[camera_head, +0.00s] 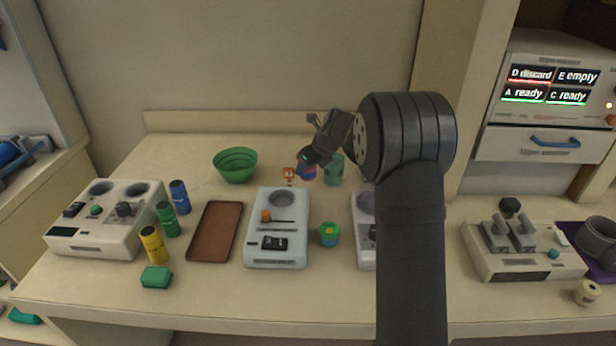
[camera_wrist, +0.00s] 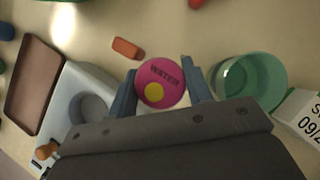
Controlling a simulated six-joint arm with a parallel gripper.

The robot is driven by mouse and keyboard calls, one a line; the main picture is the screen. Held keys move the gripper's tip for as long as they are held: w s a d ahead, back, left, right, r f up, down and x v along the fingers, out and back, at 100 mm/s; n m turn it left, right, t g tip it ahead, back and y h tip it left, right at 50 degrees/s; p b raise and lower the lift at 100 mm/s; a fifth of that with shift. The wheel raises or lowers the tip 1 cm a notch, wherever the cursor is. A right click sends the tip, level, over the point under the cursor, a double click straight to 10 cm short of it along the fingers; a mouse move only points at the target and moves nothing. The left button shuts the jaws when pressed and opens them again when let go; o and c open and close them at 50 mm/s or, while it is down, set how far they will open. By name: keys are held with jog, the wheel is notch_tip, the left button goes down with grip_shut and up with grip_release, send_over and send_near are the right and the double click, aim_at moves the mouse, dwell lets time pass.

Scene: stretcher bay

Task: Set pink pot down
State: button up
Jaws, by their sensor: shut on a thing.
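The pink pot (camera_wrist: 160,84) has a round magenta top with the word WATER and a yellow dot. In the wrist view it sits between the two fingers of my gripper (camera_wrist: 160,88), which is shut on it. In the head view my gripper (camera_head: 310,158) is at the back of the table, and the pot (camera_head: 307,174) shows only partly below it. The pot is behind the pale device with the round well (camera_head: 262,225). I cannot tell whether its base touches the table.
A teal cup (camera_head: 334,172) stands close to the right of the pot, also in the wrist view (camera_wrist: 262,80). An orange block (camera_wrist: 127,47) lies nearby. A green bowl (camera_head: 235,166), brown tray (camera_head: 215,232) and several coloured bottles are to the left. A small green pot (camera_head: 329,235) stands in front.

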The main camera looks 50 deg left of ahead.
notch_tip(320, 180, up, 21)
jog(key=w+d+f+m+t, duration=0.15)
jog(key=w+d+f, duration=0.25)
jog(key=w+f, duration=0.6)
jog(key=w+d+f+m+t, duration=0.1)
jog(key=w+d+f+m, duration=0.3)
jog(key=w, duration=0.9)
jog(key=shift+n+h, duration=0.3)
jog(key=shift+n, duration=0.25)
jog(key=s+a+f, duration=0.1)
jog(key=a+f, duration=0.1)
jog(key=a, duration=0.1)
jog(key=a+f, duration=0.3)
jog(key=a, duration=0.1)
jog(key=s+a+f, duration=0.1)
jog(key=a+f, duration=0.2)
jog(key=a, duration=0.1)
jog(key=shift+s+a+f, duration=0.15)
jog(key=shift+s+a, duration=0.1)
jog(key=shift+s, duration=0.05)
jog(key=shift+f, duration=2)
jog(key=shift+f, duration=0.2)
jog(key=o, duration=1.1)
